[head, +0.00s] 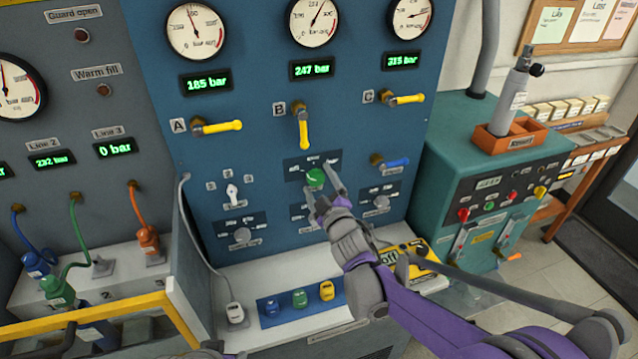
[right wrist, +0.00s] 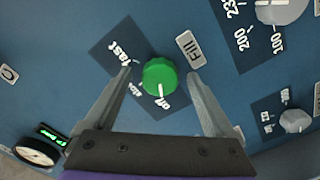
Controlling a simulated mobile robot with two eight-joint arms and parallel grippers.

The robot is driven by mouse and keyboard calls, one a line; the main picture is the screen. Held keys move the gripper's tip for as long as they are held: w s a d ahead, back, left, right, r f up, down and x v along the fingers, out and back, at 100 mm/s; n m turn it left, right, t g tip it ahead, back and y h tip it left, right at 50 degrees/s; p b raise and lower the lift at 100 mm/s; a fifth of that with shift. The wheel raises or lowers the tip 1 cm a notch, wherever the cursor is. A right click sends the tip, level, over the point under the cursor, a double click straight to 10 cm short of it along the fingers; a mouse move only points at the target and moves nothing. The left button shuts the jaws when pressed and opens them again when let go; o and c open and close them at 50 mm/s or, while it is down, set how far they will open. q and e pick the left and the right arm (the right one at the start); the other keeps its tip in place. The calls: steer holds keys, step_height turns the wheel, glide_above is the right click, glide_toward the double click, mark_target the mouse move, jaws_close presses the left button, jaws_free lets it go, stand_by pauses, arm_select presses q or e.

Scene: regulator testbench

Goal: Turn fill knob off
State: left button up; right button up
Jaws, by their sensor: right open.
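The green fill knob (head: 316,178) sits on the blue panel below the yellow valve handles. In the right wrist view the knob (right wrist: 160,78) is beside a "Fill" label, with "fast" and "slow" to its left. Its white pointer mark points down in that view, close to a small label that seems to read "off". My right gripper (head: 322,184) is open at the panel. In the right wrist view its fingers (right wrist: 159,74) straddle the knob, one on each side, with a visible gap to both. My left gripper does not show.
Yellow valve handles A (head: 222,127), B (head: 303,130) and C (head: 407,99) are above the knob. A blue handle (head: 396,163) is to its right, and a grey knob (head: 381,203) is lower right. A white ledge with small coloured fittings (head: 299,299) is below.

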steer(key=b+v, duration=0.1)
steer(key=v, duration=0.9)
steer(key=shift+s+d+b, duration=0.15)
steer(key=shift+s+b, duration=0.2)
steer(key=shift+s, duration=0.05)
